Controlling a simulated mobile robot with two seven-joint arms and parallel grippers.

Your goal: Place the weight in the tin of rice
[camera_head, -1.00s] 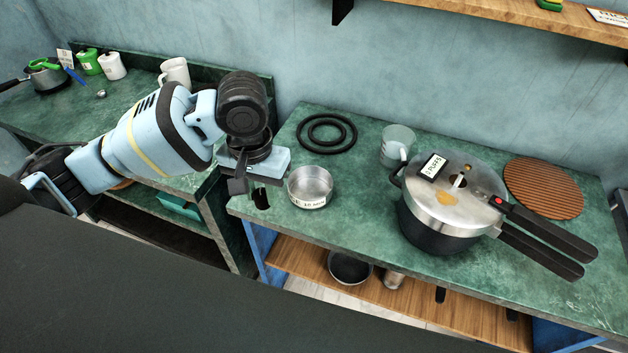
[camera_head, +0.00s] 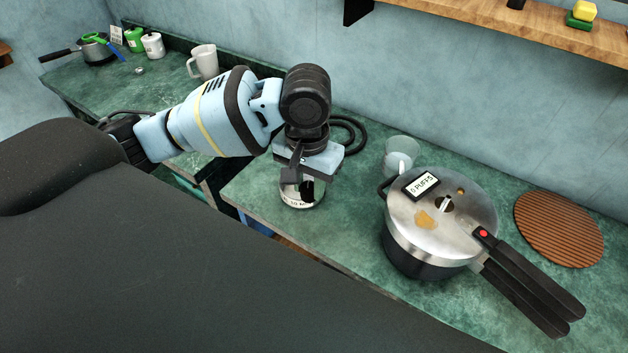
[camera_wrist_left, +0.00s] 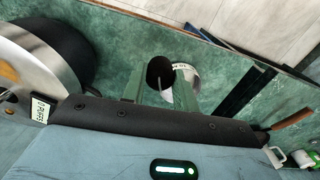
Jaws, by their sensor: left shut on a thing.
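The tin (camera_head: 290,196) is a round metal tin with a white label on its side. It stands on the green counter and also shows in the left wrist view (camera_wrist_left: 186,82), partly behind my gripper fingers. My left gripper (camera_head: 304,176) points down at the tin and is shut on the dark weight (camera_head: 308,189). In the left wrist view the weight (camera_wrist_left: 159,72) sits at the fingertips, overlapping the tin's opening. In the head view it covers part of the tin. I cannot tell whether it is above the rim or inside. The tin's contents are hidden.
A pressure cooker (camera_head: 442,222) with a "0 PUFFS" display stands right of the tin, its handles pointing right. A clear jug (camera_head: 401,152) is behind it. Black rings (camera_head: 347,130) lie behind my gripper. A brown ridged round mat (camera_head: 559,229) lies at right.

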